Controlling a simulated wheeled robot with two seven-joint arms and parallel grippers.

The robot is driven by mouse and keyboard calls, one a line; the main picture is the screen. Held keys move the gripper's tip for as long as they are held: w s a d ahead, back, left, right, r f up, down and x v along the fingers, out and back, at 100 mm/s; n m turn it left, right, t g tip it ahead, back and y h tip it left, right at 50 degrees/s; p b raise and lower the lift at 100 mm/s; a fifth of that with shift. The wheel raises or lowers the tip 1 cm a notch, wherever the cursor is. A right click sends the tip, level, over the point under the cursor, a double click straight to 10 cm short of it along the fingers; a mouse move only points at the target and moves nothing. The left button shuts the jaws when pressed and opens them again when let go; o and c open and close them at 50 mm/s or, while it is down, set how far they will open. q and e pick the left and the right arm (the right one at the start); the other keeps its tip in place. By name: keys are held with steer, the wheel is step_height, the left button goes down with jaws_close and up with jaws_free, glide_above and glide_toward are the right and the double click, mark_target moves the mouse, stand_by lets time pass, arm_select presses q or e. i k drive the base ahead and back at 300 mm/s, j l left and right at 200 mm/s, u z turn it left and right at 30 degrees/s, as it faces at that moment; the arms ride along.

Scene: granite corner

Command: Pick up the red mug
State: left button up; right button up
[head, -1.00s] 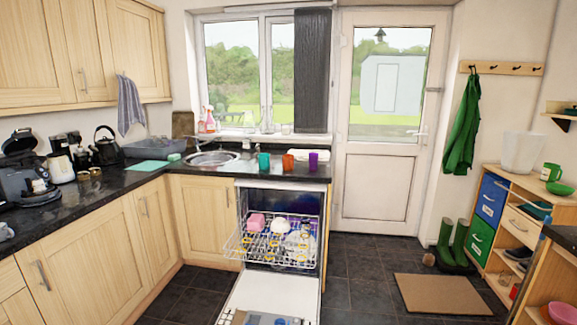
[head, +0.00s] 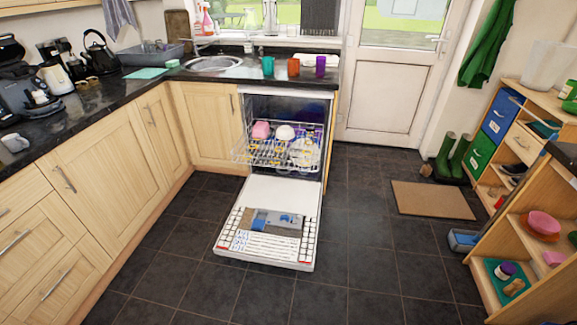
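An orange-red mug (head: 293,67) stands upright on the black counter (head: 215,76), above the open dishwasher. It is the closest match to a red mug that I see. A teal mug (head: 268,67) stands to its left and a purple mug (head: 320,66) to its right, with small gaps between them. Neither of my grippers is in view.
The dishwasher door (head: 268,222) lies open and low over the floor in front of the mugs. Its loaded rack (head: 262,157) is pulled partly out. A sink (head: 213,63) is left of the mugs. A shelf unit (head: 509,232) stands at right. The dark floor between is clear.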

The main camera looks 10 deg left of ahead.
mark_target(293, 64)
steer(key=i+l+z, duration=0.15)
steer(key=i+z, duration=0.15)
steer(key=i, duration=0.15)
steer(key=i+l, duration=0.1)
steer(key=i, duration=0.4)
steer(key=i+l+u, duration=0.1)
steer(key=i, duration=0.35)
steer(key=i+l, duration=0.2)
steer(key=i, duration=0.3)
steer(key=i+l+u, duration=0.15)
steer(key=i, duration=0.3)
